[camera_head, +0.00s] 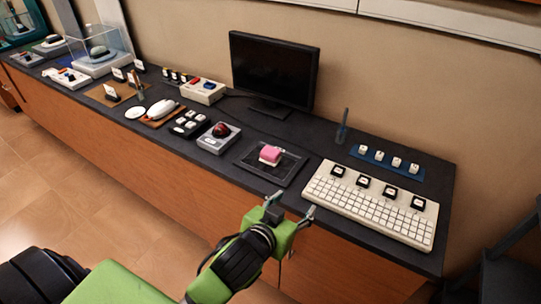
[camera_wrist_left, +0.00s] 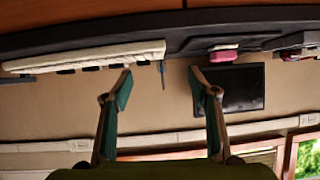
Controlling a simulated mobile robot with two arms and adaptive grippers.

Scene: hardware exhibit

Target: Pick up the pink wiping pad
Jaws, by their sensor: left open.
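The pink wiping pad (camera_head: 271,152) lies on a dark square mat (camera_head: 291,169) on the counter, with a whitish part showing at its lower edge. It also shows in the left wrist view (camera_wrist_left: 222,55), where the scene is upside down. My left gripper (camera_head: 292,205) is open and empty, near the counter's front edge, on the near side of the pad and apart from it. In the left wrist view its two fingers (camera_wrist_left: 160,74) are spread, with the pad beyond and to the right of the right-hand finger. My right gripper is not in view.
A large white keyboard (camera_head: 373,207) bearing several black key blocks lies right of the mat. A trackball unit (camera_head: 219,137) stands to its left. A black monitor (camera_head: 273,70) stands behind. A blue strip of keys (camera_head: 388,160) lies behind the keyboard. Several exhibits fill the left counter.

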